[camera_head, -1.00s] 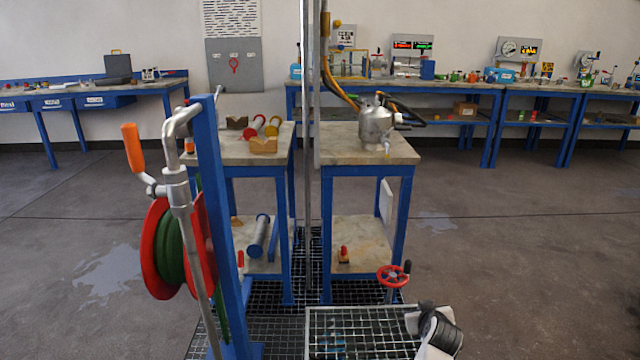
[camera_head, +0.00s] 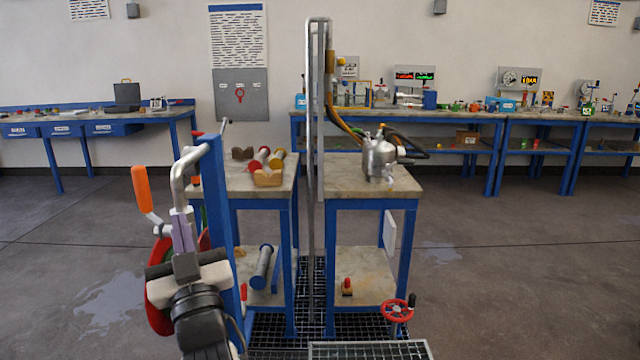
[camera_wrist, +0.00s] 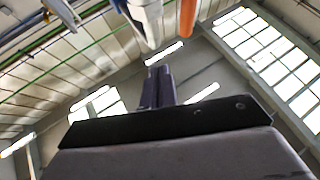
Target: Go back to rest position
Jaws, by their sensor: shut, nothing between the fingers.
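My gripper (camera_head: 181,215) is raised at the left of the head view, pointing up, in front of the blue post (camera_head: 214,195) and the hose reel. Its two purple-grey fingers are together with nothing between them. In the wrist view the shut fingers (camera_wrist: 157,72) point up towards the ceiling. The orange handle (camera_wrist: 187,16) also shows at the top of the wrist view.
The red hose reel (camera_head: 160,318) is partly hidden behind my arm. A red handwheel (camera_head: 397,310) is low at right. Floor is open at far right.

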